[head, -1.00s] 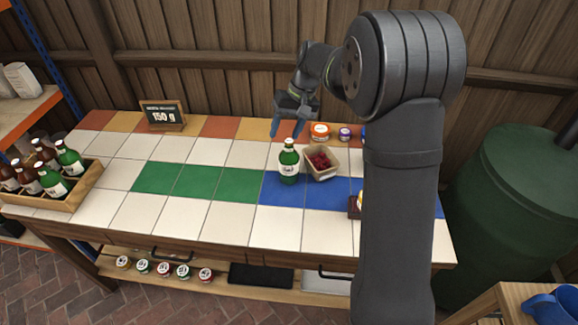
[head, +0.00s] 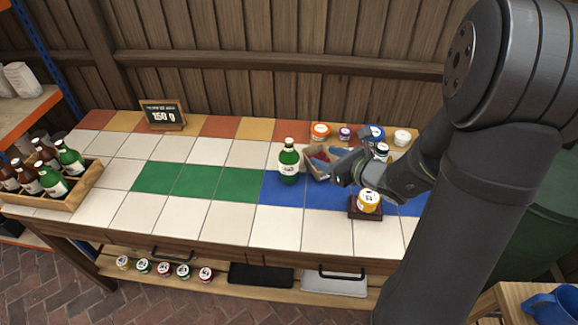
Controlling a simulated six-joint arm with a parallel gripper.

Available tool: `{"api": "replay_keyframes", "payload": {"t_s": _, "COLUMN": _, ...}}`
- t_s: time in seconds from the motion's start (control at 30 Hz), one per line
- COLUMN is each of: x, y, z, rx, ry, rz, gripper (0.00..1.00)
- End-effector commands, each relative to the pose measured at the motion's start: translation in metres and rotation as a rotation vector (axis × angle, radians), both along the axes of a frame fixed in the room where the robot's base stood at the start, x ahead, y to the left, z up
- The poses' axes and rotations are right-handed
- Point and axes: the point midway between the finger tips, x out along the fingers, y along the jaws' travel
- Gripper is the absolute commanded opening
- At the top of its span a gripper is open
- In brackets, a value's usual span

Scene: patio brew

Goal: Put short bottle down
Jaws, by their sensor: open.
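A short green bottle (head: 289,162) with a pale label stands upright on the tiled table, at the left end of the blue tiles. My gripper (head: 325,168) is to its right, low over the blue tiles, its fingers pointing left toward the small carton of red berries. The fingers overlap the carton (head: 313,170) in the picture; I cannot tell whether they touch it. No bottle is between the fingers, and the gripper is open.
A yellow-labelled jar (head: 368,201) stands on a dark red base just in front of my gripper. Several small jars (head: 320,131) line the back right. A wooden crate (head: 84,187) of bottles stands far left. The green tiles (head: 196,182) are bare.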

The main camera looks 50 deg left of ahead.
Motion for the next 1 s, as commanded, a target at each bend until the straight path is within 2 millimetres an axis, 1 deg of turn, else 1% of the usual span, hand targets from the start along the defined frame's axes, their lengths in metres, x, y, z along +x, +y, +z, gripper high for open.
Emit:
{"api": "replay_keyframes", "payload": {"t_s": 0.07, "x": 0.001, "y": 0.001, "z": -0.002, "rx": 0.0, "ry": 0.017, "rz": -0.021, "gripper": 0.51}}
{"api": "replay_keyframes", "payload": {"t_s": 0.17, "x": 0.001, "y": 0.013, "z": -0.007, "rx": 0.0, "ry": 0.021, "rz": -0.021, "gripper": 0.51}}
{"api": "replay_keyframes", "payload": {"t_s": 0.4, "x": 0.0, "y": 0.063, "z": -0.025, "rx": 0.0, "ry": 0.019, "rz": -0.018, "gripper": 0.51}}
{"api": "replay_keyframes", "payload": {"t_s": 0.5, "x": 0.0, "y": 0.083, "z": -0.032, "rx": 0.001, "ry": 0.018, "rz": -0.018, "gripper": 0.51}}
{"api": "replay_keyframes", "payload": {"t_s": 0.6, "x": 0.001, "y": 0.098, "z": -0.038, "rx": 0.001, "ry": 0.017, "rz": -0.019, "gripper": 0.51}}
{"api": "replay_keyframes", "payload": {"t_s": 0.7, "x": 0.001, "y": 0.108, "z": -0.041, "rx": 0.0, "ry": 0.015, "rz": -0.019, "gripper": 0.51}}
{"api": "replay_keyframes", "payload": {"t_s": 0.87, "x": 0.001, "y": 0.117, "z": -0.044, "rx": 0.001, "ry": 0.016, "rz": -0.02, "gripper": 0.51}}
{"api": "replay_keyframes", "payload": {"t_s": 1.0, "x": -0.001, "y": 0.137, "z": -0.05, "rx": 0.001, "ry": 0.015, "rz": -0.017, "gripper": 0.51}}
